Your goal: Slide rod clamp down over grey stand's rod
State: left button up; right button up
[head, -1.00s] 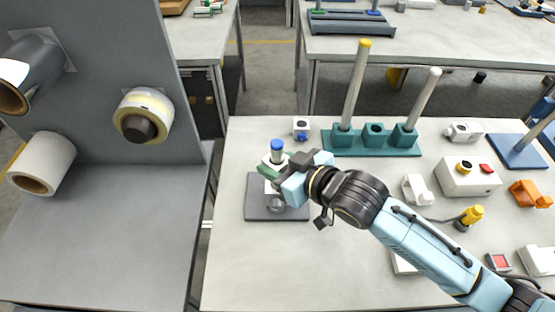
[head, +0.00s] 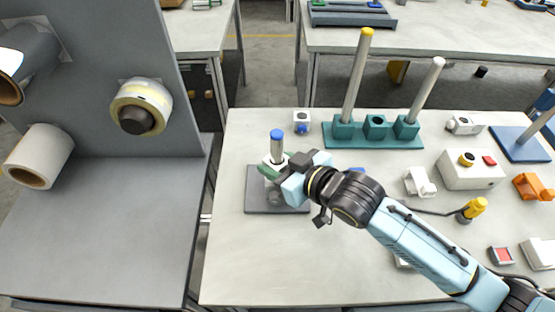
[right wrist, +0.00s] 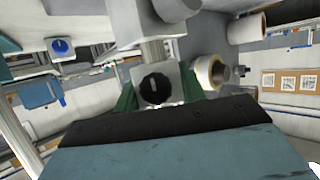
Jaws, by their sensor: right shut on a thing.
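The grey stand has a flat dark grey base (head: 256,203) and an upright silver rod (head: 277,150) with a blue tip. The rod clamp (head: 267,170) is pale grey and sits around the rod, below the blue tip and above the base. Its black knob (right wrist: 155,88) faces the right wrist camera. My right gripper (head: 276,174) is shut on the clamp, coming from the right, with green fingers on either side. A rounded grey part (head: 275,196) shows under the clamp. The wrist view shows bare rod (right wrist: 152,50) beyond the clamp. My left gripper is out of view.
A white block with a blue knob (head: 302,121) stands behind the stand. A green rack (head: 372,141) with two tall rods stands at the back. The table front is clear.

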jog(key=shift+f+b, duration=0.45)
jog(key=shift+f, duration=0.65)
jog(key=o, duration=1.2)
jog(key=shift+c, duration=0.2)
